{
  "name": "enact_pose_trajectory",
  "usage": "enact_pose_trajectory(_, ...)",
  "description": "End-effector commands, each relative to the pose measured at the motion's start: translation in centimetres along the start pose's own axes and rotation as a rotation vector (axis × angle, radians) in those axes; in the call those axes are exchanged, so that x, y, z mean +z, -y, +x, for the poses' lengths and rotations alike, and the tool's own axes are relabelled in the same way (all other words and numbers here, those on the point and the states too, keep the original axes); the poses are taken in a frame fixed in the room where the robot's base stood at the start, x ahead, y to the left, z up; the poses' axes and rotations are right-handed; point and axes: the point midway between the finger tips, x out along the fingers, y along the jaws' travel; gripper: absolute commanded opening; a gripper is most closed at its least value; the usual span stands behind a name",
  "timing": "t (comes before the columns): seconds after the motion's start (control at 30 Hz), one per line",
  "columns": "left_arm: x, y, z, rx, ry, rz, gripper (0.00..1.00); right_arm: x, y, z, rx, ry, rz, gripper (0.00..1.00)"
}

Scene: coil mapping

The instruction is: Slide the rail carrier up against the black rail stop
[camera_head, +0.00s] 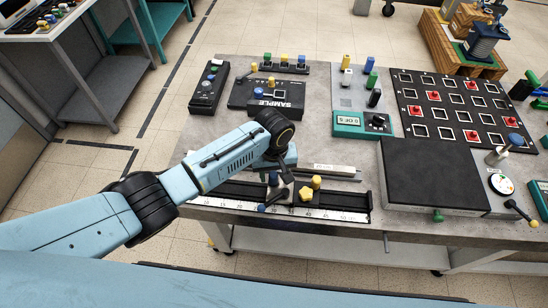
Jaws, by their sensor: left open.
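A black rail (340,205) with a white numbered scale lies along the near edge of the table. A dark block with a yellow star knob and a yellow peg, apparently the rail carrier (305,194), sits on its middle. A dark lever with a blue-black ball end (263,207) stands just left of it. I cannot tell which black part is the rail stop. My left gripper (281,180) is open above the rail, just left of the yellow knob. The arm hides part of the rail's left side, and the fingertips are hard to make out. My right gripper is not in view.
A large black box (440,175) stands to the right. A teal display unit (360,124), a black box marked SAMPLE (266,94) and a board with red pieces (462,106) stand farther back. Bare tabletop (318,125) shows between them.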

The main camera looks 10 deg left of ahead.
Motion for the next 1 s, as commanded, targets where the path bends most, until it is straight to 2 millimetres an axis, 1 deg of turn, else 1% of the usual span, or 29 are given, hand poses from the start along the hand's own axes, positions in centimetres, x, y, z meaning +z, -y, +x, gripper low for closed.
enact_pose_trajectory(0.03, -0.1, 0.0, -1.2, 0.003, -0.003, 0.001, 0.45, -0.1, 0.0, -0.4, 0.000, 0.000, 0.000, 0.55)
enact_pose_trajectory(0.3, -0.1, -0.1, -7.3, 0.004, -0.004, 0.000, 0.45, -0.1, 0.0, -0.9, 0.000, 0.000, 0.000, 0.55)
enact_pose_trajectory(0.4, 0.0, -0.1, -9.1, 0.003, -0.003, 0.001, 0.45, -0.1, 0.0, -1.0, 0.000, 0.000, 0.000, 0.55)
enact_pose_trajectory(0.5, 0.0, -0.1, -10.5, 0.002, -0.003, 0.001, 0.45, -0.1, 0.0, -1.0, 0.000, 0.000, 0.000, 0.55)
enact_pose_trajectory(0.6, 0.0, -0.1, -11.3, 0.002, -0.003, 0.001, 0.45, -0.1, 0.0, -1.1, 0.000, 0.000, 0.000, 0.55)
enact_pose_trajectory(0.7, 0.0, 0.0, -11.7, 0.000, -0.002, 0.001, 0.45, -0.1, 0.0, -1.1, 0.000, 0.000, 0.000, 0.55)
enact_pose_trajectory(1.0, 0.0, 0.0, -11.7, 0.000, -0.001, 0.001, 0.45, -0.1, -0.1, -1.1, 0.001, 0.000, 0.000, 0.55)
